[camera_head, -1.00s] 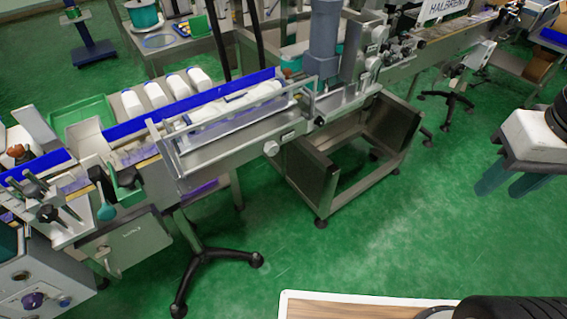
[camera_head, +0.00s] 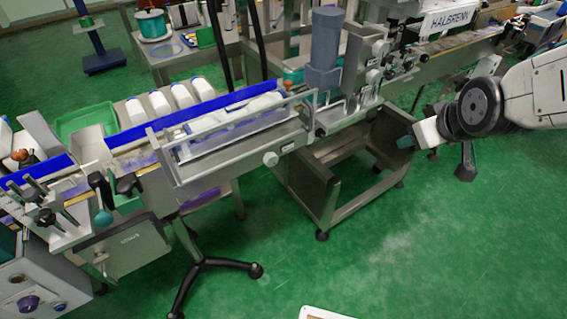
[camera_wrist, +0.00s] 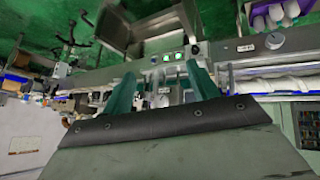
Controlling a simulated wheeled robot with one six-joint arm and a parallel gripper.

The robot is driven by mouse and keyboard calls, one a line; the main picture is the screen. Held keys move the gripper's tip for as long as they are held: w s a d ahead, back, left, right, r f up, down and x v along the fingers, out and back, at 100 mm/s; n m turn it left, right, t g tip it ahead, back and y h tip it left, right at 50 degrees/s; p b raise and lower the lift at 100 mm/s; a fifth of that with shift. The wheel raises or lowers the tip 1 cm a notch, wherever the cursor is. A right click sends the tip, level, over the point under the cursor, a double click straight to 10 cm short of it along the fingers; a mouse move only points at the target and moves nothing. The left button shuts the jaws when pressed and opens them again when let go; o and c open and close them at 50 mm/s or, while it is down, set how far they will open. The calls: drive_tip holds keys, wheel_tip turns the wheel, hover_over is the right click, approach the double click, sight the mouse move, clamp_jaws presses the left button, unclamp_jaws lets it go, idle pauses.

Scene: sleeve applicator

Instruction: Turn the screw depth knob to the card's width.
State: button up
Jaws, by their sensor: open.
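Several knobs show, and I cannot tell for sure which is the screw depth knob. A round silver knob (camera_head: 270,159) sits on the front side of the conveyor frame. More round knobs (camera_head: 373,77) sit on the upright unit beside the grey column. A round knob (camera_wrist: 275,40) shows at the upper right in the wrist view. I cannot make out the card. My gripper (camera_head: 407,142) is at the right, in front of the machine's open steel stand and apart from these knobs. In the wrist view its teal fingers (camera_wrist: 162,78) stand apart with nothing seen between them.
The conveyor (camera_head: 225,150) runs diagonally, with white bottles behind its blue rail. A grey column (camera_head: 325,45) stands above it. A control box with a purple knob (camera_head: 29,303) is at lower left. A black-footed stand (camera_head: 208,266) rests on the floor.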

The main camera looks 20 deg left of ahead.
drive_tip(key=w+a+f+n+t+y, duration=0.25)
drive_tip(key=w+a+f, duration=0.2)
drive_tip(key=a, duration=0.35)
drive_tip(key=n+t+y, duration=0.2)
drive_tip(key=n+y, duration=0.7)
approach(273, 162)
drive_tip(key=x, duration=0.9)
drive_tip(key=shift+a, duration=0.1)
drive_tip(key=c, duration=1)
